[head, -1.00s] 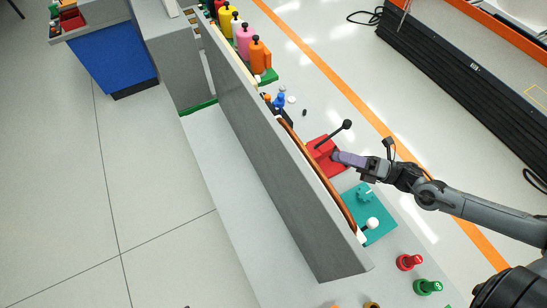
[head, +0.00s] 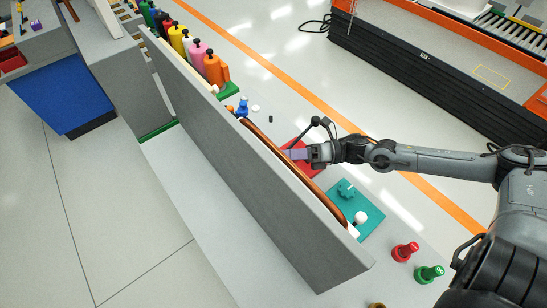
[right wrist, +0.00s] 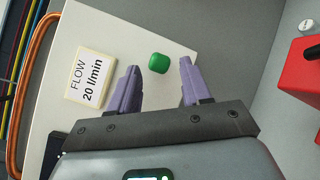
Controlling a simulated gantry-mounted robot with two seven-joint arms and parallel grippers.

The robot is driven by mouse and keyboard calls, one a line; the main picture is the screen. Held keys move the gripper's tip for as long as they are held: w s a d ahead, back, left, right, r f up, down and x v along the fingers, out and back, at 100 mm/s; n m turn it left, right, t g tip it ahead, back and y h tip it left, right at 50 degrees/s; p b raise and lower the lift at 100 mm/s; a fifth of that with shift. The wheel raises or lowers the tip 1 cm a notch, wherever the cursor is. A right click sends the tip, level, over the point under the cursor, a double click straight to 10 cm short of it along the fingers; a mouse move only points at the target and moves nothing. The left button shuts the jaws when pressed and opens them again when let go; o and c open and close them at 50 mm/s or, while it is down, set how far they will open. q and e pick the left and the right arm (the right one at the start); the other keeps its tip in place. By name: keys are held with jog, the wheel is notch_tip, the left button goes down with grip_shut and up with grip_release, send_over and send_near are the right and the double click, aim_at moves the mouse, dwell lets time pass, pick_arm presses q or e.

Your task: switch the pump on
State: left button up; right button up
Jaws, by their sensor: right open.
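A small green rounded button (right wrist: 159,63) sits on a pale panel in the right wrist view, ahead of my right gripper and in line with the gap between its fingers; I cannot tell whether they touch. My right gripper (right wrist: 158,78) is open, its two purple fingers apart with nothing held. In the head view the right gripper (head: 292,154) is over the red base (head: 308,170), close to the grey wall; the wall hides the panel face. My left gripper is not in view.
A label (right wrist: 90,77) reads "FLOW 20 l/min". A red box (right wrist: 300,75) with a black handle stands at right. The grey wall (head: 240,165) runs alongside. A teal plate (head: 372,222) and red (head: 405,251) and green (head: 429,273) knobs are nearer me.

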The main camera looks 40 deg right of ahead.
jog(key=shift+x, duration=2.15)
jog(key=shift+c, duration=0.3)
grip_shut()
jog(key=shift+d+f+m+t+y+b, duration=0.15)
jog(key=shift+f+m+t+y+b, duration=0.85)
jog(key=shift+b, duration=0.85)
jog(key=shift+f+m+t+y+b, duration=0.3)
jog(key=shift+f+m+t+b, duration=0.1)
jog(key=shift+m+t+b, duration=0.5)
jog(key=shift+f+m+t+y+b, duration=0.35)
jog(key=shift+m+t+b, duration=0.4)
jog(key=shift+m+t, duration=0.2)
